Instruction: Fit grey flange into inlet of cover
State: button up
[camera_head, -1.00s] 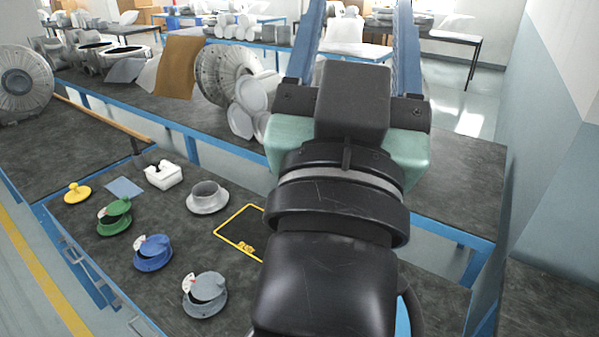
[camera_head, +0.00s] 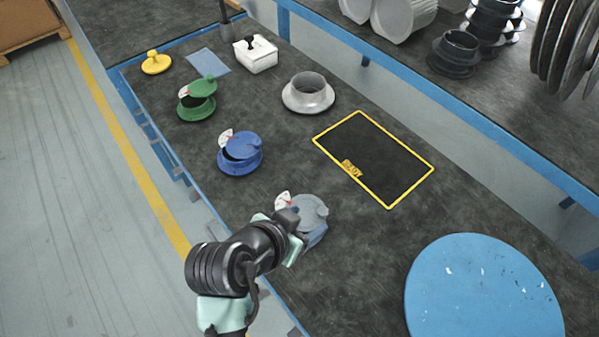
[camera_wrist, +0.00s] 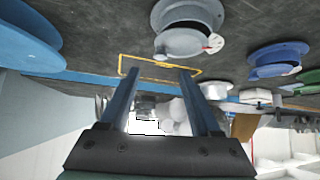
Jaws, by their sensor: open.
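The grey flange (camera_head: 310,212) stands on the dark bench, with a round flap on top and a white tag at its side. My arm partly covers it in the head view. In the wrist view the grey flange (camera_wrist: 180,38) shows upside down, above and beyond my fingertips. My gripper (camera_wrist: 157,72) is open, with nothing between its two blue fingers. In the head view the fingers are mostly hidden. A light grey ring with a raised open collar (camera_head: 307,97) sits farther back; I cannot tell whether it is the cover.
A blue flange (camera_head: 240,158) and a green flange (camera_head: 197,105) stand behind to the left. A yellow-outlined mat (camera_head: 390,155) is empty. A white box (camera_head: 256,57), yellow knob (camera_head: 156,64) and blue sheet (camera_head: 208,61) lie farther back. A large blue disc (camera_head: 480,290) is at front right.

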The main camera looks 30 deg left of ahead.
aim_at(322, 212)
jog(key=x, duration=0.7)
jog(key=shift+f, duration=0.15)
jog(key=shift+c, duration=0.3)
grip_shut()
dwell(1.0)
